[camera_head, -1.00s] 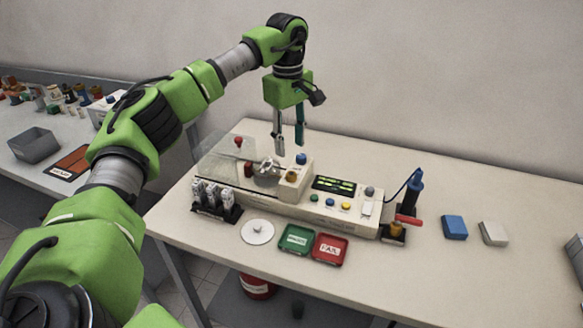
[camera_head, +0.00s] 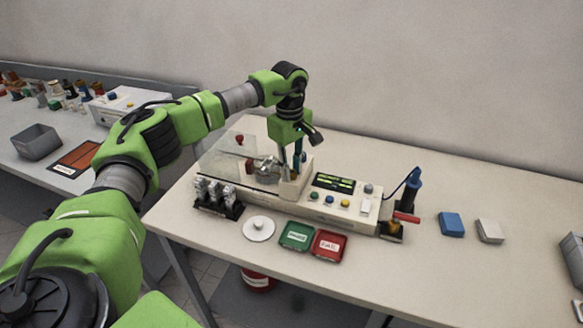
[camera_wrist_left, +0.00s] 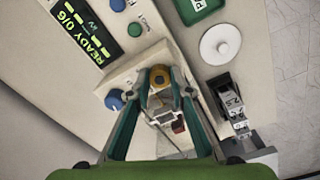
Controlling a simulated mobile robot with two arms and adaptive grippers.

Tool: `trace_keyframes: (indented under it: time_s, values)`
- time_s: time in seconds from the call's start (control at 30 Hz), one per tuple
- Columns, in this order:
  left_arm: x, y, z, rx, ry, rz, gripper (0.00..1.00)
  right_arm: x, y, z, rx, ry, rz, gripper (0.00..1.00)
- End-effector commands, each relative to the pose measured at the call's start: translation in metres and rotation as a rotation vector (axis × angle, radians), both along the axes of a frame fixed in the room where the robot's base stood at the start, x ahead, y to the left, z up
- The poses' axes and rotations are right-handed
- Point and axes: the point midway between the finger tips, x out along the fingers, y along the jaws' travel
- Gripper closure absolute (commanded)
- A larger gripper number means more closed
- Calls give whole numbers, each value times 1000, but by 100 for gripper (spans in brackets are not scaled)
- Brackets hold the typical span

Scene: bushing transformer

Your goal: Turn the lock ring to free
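The lock ring appears to be the orange-brown ring on the cream block of the test machine; in the left wrist view the ring (camera_wrist_left: 160,75) shows between my fingertips. My left gripper (camera_head: 291,172) points straight down over that block. In the left wrist view its two fingers (camera_wrist_left: 163,88) stand apart, one on each side of the ring. Whether they touch it I cannot tell. In the head view the fingers largely hide the ring. My right gripper is not in view.
The machine's display (camera_wrist_left: 70,30) reads READY 0/6. A blue knob (camera_wrist_left: 116,99) sits close beside the fingers. A clear cover (camera_head: 222,150) stands left of the gripper. A rack of grey parts (camera_head: 216,196), a white disc (camera_head: 258,228), a green tray (camera_head: 297,236) and a red tray (camera_head: 328,245) lie in front.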

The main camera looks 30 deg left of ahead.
Motion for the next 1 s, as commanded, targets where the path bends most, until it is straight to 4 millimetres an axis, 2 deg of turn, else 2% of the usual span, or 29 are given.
trace_keyframes:
  time_s: [0.47, 0.67, 1.0]
  values:
    - [0, 0, 0, 0, 1, 53, 100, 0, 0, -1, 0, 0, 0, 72]
    - [0, -1, 1, -2, 0, 176, 100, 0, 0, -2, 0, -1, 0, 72]
    - [0, -1, 1, -2, -1, 488, 100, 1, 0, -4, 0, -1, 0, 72]
